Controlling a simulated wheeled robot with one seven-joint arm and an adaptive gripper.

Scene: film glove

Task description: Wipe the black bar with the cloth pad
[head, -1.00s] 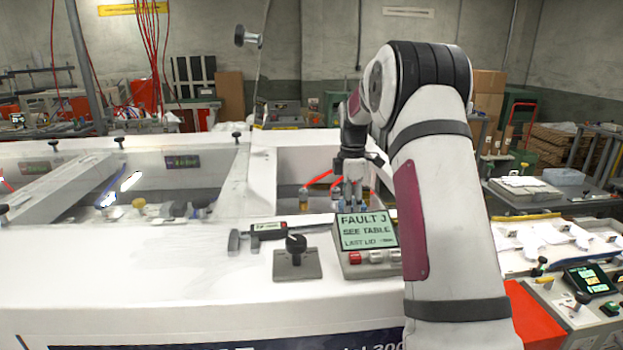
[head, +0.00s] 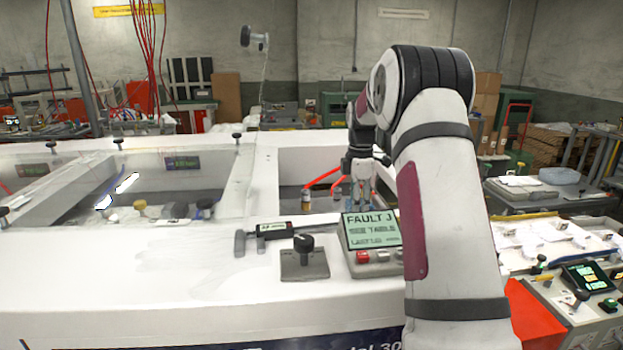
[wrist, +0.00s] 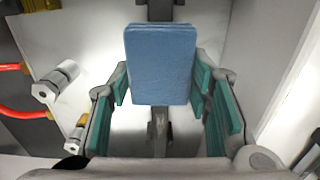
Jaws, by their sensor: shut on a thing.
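The cloth pad (wrist: 160,65) is a light blue rectangular block in the wrist view. My gripper (wrist: 162,95) is shut on it, with teal finger pads at its left and right sides. A dark narrow bar (wrist: 158,11), which looks like the black bar, shows past the pad's top edge. A greyish strip in line with it shows below the pad, and the pad hides the part between. I cannot tell whether pad and bar touch. In the head view my gripper (head: 362,193) points down into the right bay of the white machine, behind the display box.
The display box (head: 370,235) and a black knob (head: 304,250) stand on the machine's white front ledge (head: 150,285). Red hoses with metal fittings (wrist: 57,80) lie left of my gripper. Pale bay walls stand close on both sides.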

